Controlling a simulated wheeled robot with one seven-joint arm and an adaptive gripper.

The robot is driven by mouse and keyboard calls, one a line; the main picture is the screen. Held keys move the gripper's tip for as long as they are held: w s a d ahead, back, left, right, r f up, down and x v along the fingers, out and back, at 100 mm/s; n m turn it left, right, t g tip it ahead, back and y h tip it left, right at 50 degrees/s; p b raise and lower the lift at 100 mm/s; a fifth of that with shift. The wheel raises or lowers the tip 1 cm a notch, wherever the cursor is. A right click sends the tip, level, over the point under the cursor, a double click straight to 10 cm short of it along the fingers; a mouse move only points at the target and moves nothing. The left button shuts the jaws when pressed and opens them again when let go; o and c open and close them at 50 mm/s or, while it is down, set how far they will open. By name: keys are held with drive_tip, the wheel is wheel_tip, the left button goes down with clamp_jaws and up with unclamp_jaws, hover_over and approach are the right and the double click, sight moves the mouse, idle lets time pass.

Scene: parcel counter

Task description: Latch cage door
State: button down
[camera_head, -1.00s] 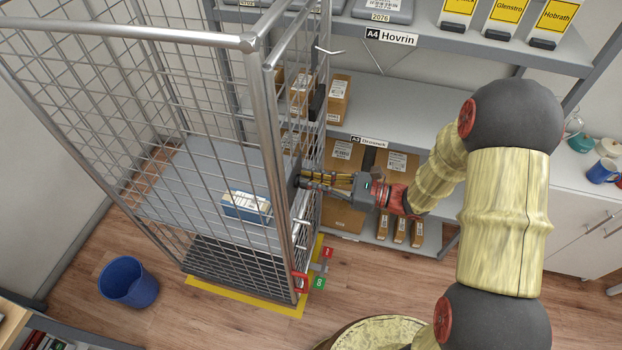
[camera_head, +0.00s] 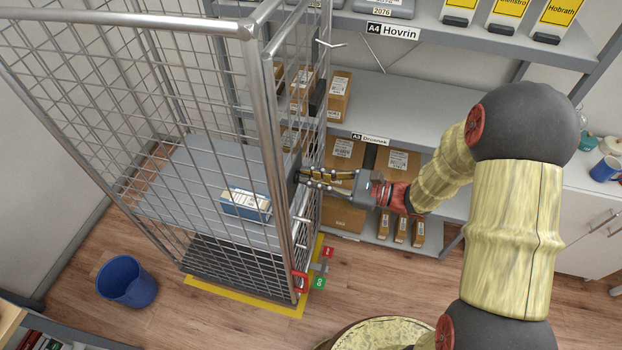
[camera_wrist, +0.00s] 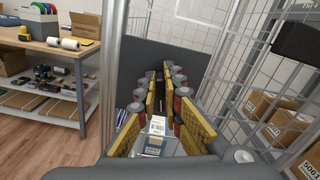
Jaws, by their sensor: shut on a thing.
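The wire roll cage (camera_head: 190,26) stands on the left with metal mesh sides. Its front right post and mesh door (camera_head: 311,130) are beside my gripper (camera_head: 305,176). My gripper points left at a dark plate on the cage, about mid-height. In the wrist view, the yellow-padded fingers (camera_wrist: 165,102) reach toward this dark grey plate (camera_wrist: 145,58), with a narrow gap between them. They are shut on a part of the cage door, but the held part is mostly hidden. A blue-and-white parcel (camera_head: 245,204) lies on the cage's grey shelf.
Shelves with cartons (camera_head: 340,95) stand behind the cage and arm. Red and green tags (camera_head: 319,283) sit at the cage's lower right corner, above yellow floor tape (camera_head: 240,297). A blue bin (camera_head: 127,281) stands left on open wooden floor. A workbench (camera_wrist: 60,50) shows in the wrist view.

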drive_tip(key=n+b, duration=0.5)
drive_tip(key=b, duration=0.1)
drive_tip(key=s+f+n+b, duration=0.1)
drive_tip(key=n+b, duration=0.4)
drive_tip(key=b, duration=0.1)
drive_tip(key=f+n+b, duration=0.1)
drive_tip(key=n+b, duration=0.3)
drive_tip(key=b, duration=0.1)
drive_tip(key=shift+s+a+n+b, duration=0.2)
drive_tip(key=shift+a+n+b, duration=0.05)
drive_tip(key=shift+n+b, duration=0.15)
drive_tip(key=c, duration=2.1)
unclamp_jaws()
drive_tip(key=shift+o, duration=0.9)
drive_tip(key=shift+d, duration=0.1)
